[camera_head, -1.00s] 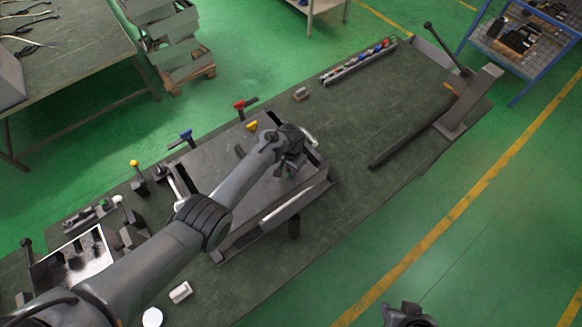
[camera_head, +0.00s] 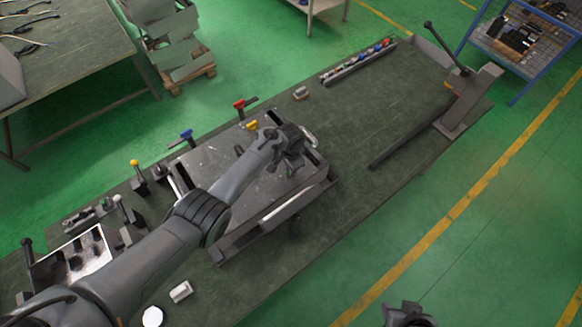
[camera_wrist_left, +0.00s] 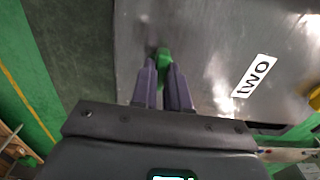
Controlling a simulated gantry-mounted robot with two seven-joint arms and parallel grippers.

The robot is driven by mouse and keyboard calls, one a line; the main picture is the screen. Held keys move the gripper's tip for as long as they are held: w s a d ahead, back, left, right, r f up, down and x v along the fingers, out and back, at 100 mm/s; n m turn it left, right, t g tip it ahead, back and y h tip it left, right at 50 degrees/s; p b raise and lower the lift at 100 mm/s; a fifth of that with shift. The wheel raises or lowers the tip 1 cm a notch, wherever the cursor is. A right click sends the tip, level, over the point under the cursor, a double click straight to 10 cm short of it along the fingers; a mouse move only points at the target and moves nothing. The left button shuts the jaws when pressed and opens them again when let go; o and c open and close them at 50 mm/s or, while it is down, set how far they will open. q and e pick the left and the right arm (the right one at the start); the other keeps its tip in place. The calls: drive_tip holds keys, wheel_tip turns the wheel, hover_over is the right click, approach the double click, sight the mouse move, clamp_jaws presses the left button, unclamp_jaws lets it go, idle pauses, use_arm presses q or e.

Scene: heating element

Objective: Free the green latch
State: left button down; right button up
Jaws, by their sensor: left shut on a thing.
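The green latch (camera_wrist_left: 162,57) shows in the left wrist view between the purple-grey fingertips of my left gripper (camera_wrist_left: 163,78), which is shut on it. The latch is at the edge of a flat grey metal plate (camera_wrist_left: 205,45) with a "TWO" label. In the head view my left gripper (camera_head: 292,167) is over the right part of the plate (camera_head: 205,160), and its own fingers and arm hide the latch there. My right gripper (camera_head: 407,314) shows only partly at the bottom edge, away from the bench; its jaws cannot be made out.
A red latch (camera_head: 239,104), blue latch (camera_head: 186,135) and yellow latch (camera_head: 252,125) are around the plate's far side. A white block (camera_head: 181,291) lies near the bench's front edge. A lever stand (camera_head: 468,100) is at the right end; the bench before it is mostly clear.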

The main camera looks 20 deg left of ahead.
use_arm(q)
drive_tip(key=c, duration=1.1)
unclamp_jaws()
drive_tip(key=shift+r, duration=0.55)
wheel_tip(320, 180, up, 10)
drive_tip(key=shift+f+p, duration=0.15)
drive_tip(key=shift+p, duration=0.95)
